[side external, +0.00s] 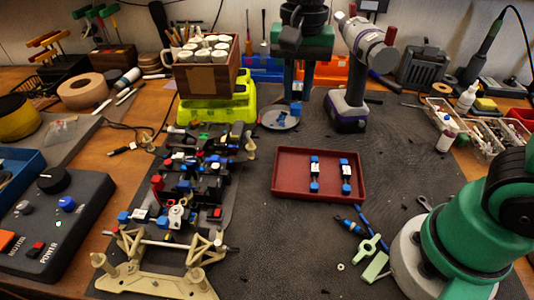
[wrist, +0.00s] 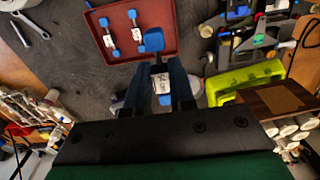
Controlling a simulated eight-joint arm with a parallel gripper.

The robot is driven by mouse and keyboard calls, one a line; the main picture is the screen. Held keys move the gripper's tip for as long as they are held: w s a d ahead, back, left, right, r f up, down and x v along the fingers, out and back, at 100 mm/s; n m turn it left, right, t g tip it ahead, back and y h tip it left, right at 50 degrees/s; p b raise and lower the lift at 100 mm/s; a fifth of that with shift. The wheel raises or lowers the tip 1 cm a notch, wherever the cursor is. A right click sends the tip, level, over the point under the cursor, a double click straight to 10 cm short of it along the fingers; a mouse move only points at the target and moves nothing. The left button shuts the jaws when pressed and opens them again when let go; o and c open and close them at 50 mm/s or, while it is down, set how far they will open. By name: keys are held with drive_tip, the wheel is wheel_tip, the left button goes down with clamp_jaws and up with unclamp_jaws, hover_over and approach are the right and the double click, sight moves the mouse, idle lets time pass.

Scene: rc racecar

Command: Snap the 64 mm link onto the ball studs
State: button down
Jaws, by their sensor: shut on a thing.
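My gripper (wrist: 164,88) is shut on a link (wrist: 154,41) with blue ends and a white label. The label's print is too small to read. One blue end sticks out past the fingertips in the wrist view. In the side view my gripper (side external: 297,92) points down at the back, and the held link's blue end (side external: 296,108) shows over a grey round dish (side external: 280,120). The racecar chassis (side external: 205,180) lies left of the red tray, apart from my gripper. I cannot pick out the ball studs for certain.
A dark red tray (side external: 290,195) holds two more blue-ended links (side external: 314,174) (side external: 346,176). A yellow-green stand (side external: 215,108) with a wooden box of jars is left of my gripper, and a cordless driver (side external: 350,95) is right. The mat is clear between chassis and tray.

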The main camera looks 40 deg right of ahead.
wheel_tip(320, 180, up, 2)
drive_tip(key=shift+r, duration=0.1)
drive_tip(key=shift+w+a+r, duration=0.1)
drive_tip(key=shift+a+r, duration=0.1)
drive_tip(key=a+f+n, duration=0.4)
drive_tip(key=a+n, duration=0.5)
drive_tip(key=s+a+f+n, duration=0.1)
drive_tip(key=a+f+n, duration=0.3)
drive_tip(key=a+n, duration=0.5)
drive_tip(key=shift+a+f, duration=0.3)
drive_tip(key=shift+a, duration=0.25)
drive_tip(key=shift+f, duration=0.1)
drive_tip(key=shift+f, duration=2.8)
